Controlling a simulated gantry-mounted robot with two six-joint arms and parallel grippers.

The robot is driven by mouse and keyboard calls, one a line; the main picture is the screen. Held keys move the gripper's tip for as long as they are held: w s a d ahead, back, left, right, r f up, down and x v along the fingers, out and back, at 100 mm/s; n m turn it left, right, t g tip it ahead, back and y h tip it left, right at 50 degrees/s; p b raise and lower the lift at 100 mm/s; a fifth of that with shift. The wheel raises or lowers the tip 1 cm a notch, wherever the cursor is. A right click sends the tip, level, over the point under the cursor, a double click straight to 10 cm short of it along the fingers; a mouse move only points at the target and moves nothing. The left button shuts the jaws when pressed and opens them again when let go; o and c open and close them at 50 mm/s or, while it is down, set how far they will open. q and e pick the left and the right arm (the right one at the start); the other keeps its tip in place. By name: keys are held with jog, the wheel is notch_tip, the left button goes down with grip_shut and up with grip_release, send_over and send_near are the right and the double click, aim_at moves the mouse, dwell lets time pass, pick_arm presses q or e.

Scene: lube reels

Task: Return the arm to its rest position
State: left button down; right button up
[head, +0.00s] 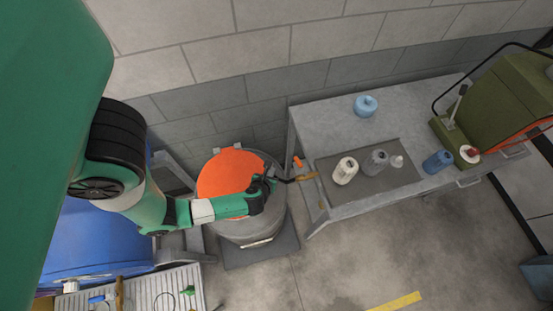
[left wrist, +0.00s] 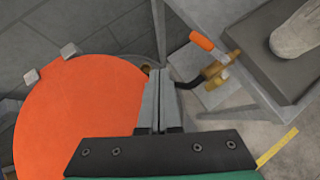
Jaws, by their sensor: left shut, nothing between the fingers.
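My left arm reaches in from the left in the head view, with its gripper (head: 272,184) over the right side of an orange-topped grey drum (head: 228,172). In the left wrist view the two fingers (left wrist: 157,100) are pressed together with nothing between them. The orange drum top (left wrist: 75,115) lies below and to the left of them. A brass nozzle with an orange lever (left wrist: 215,62) is just right of the fingertips, and a dark hose runs from it toward the gripper. The nozzle (head: 305,175) hangs by the table's left edge. My right gripper is not in view.
A grey metal table (head: 330,120) holds a light blue container (head: 366,105), several bottles on a dark mat (head: 400,180), and a green machine (head: 500,95). A blue drum (head: 95,240) lies at the left. The concrete floor in front of the table is clear.

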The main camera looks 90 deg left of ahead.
pick_arm(q)
jog(key=shift+s+d+r, duration=0.1)
jog(key=shift+s+r, duration=0.2)
dwell(0.4)
